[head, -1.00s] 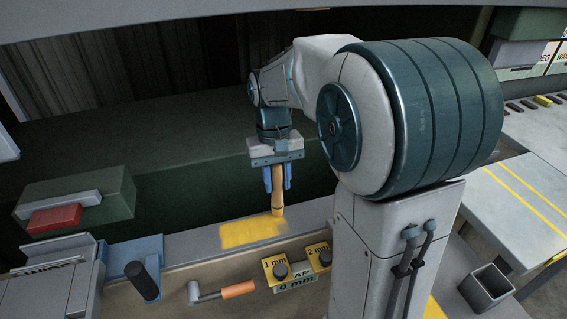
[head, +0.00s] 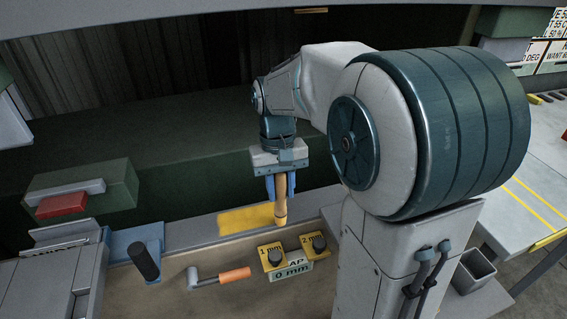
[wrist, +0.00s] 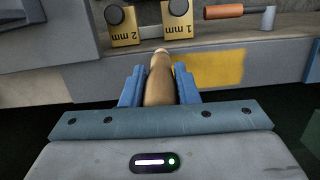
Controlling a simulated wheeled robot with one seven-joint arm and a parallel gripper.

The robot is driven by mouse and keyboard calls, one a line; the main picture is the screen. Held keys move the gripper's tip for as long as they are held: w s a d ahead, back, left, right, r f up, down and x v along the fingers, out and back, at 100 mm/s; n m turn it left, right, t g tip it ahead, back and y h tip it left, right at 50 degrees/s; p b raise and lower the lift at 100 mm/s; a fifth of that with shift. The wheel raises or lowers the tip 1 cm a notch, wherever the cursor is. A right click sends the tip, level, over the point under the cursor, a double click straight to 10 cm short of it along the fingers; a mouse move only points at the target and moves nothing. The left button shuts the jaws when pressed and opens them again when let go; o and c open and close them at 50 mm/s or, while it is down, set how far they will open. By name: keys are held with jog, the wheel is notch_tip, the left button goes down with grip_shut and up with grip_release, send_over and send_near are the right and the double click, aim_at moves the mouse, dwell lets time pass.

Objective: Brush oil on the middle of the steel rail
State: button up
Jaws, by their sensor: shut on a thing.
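My gripper (head: 280,186) is shut on a brush with a tan wooden handle (head: 281,205). The brush points down, and its lower end is at the right end of a yellow patch (head: 243,220) on the grey steel rail (head: 186,236). I cannot tell whether its tip touches the rail. In the wrist view the brush handle (wrist: 160,83) lies between the blue fingers (wrist: 159,88), with a pale far end. The yellow patch (wrist: 216,69) is to its right there, on the grey rail (wrist: 110,78).
Two yellow blocks, 1 mm (head: 271,257) and 2 mm (head: 315,246), sit in front of the rail near the brush, with a 0 mm plate. An orange-handled crank (head: 233,275) and a black-handled lever (head: 145,262) stand left. A dark green block (head: 85,188) is behind.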

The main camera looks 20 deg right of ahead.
jog(key=shift+r+p, duration=3.15)
jog(key=shift+r, duration=0.9)
